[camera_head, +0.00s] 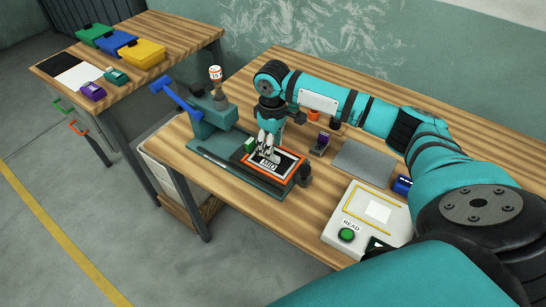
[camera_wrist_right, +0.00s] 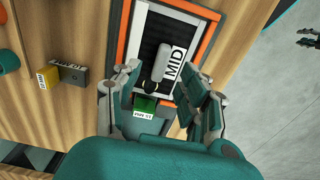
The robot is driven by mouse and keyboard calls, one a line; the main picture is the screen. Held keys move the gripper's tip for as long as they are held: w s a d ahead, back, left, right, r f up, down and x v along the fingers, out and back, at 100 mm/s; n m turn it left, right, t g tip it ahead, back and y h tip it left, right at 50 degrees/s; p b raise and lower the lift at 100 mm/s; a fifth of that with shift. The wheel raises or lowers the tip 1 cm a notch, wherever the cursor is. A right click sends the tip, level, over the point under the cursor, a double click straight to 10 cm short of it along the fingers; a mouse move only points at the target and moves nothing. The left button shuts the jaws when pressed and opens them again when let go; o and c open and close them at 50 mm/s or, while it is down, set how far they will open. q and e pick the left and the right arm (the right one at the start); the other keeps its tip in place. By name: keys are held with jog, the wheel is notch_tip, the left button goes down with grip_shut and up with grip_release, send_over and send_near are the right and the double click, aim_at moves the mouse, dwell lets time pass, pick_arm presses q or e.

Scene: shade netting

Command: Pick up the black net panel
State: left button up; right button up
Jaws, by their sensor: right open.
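The black net panel (camera_head: 284,165) lies inside a white and orange border on the teal fixture (camera_head: 222,172) on the bench. It carries a white "MID" label. In the right wrist view the panel (camera_wrist_right: 152,38) shows fine dark mesh with a light grey grip piece (camera_wrist_right: 160,62) on it. My right gripper (camera_head: 268,150) is directly over the panel, pointing down. Its fingers (camera_wrist_right: 168,88) are apart on either side of the grip piece; I cannot tell whether they touch it. My left gripper does not show in the head view.
A green block (camera_wrist_right: 145,105) is close by the fingers. A white READ box (camera_head: 367,215) and a grey plate (camera_head: 363,162) lie to the right. A side table holds coloured bins (camera_head: 143,54).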

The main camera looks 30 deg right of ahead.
notch_tip(320, 180, down, 4)
jog(key=shift+r+p, duration=0.2)
jog(key=shift+p, duration=0.2)
jog(key=shift+f, duration=0.15)
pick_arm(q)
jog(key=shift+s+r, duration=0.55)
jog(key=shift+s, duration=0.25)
pick_arm(e)
grip_shut()
